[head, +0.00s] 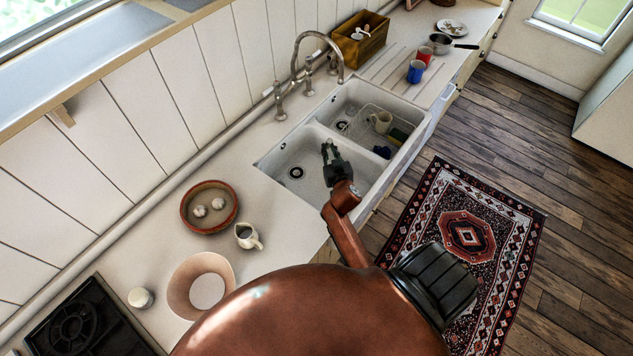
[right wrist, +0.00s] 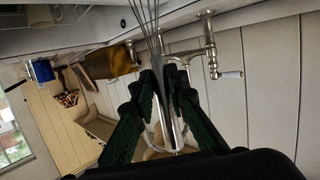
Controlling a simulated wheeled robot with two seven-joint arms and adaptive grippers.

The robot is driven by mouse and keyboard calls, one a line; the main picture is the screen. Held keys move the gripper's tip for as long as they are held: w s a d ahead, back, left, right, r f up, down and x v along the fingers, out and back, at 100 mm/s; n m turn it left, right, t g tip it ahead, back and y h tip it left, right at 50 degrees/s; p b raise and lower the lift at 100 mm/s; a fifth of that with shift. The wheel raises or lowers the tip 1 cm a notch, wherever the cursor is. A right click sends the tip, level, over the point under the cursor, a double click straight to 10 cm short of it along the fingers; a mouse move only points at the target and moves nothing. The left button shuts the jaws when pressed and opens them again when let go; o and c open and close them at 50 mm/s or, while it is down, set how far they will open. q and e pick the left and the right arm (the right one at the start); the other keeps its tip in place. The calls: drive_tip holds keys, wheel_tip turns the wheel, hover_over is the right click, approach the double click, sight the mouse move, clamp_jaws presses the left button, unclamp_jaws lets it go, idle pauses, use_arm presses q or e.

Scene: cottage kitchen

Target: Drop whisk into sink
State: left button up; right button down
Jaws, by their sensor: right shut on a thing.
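The whisk (right wrist: 150,32) shows in the right wrist view as a bundle of thin metal wires with a pale handle. My right gripper (right wrist: 172,78) is shut on the handle, with its dark fingers on either side. In the head view my right gripper (head: 329,152) is over the near basin of the white double sink (head: 310,186). The whisk is hard to make out there; a small light part shows at the fingertips. The gripper's exact height above the basin floor cannot be told. My left gripper is not in view.
A curved tap (head: 318,37) stands behind the sink. A terracotta bowl (head: 209,207) and a small jug (head: 248,236) are on the near counter. Red and blue cups stand on the drainboard.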

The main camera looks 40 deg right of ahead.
wheel_tip(320, 180, down, 6)
drive_tip(key=b, duration=0.5)
drive_tip(key=shift+b, duration=0.3)
drive_tip(key=c, duration=1.8)
unclamp_jaws()
drive_tip(key=v, duration=1.2)
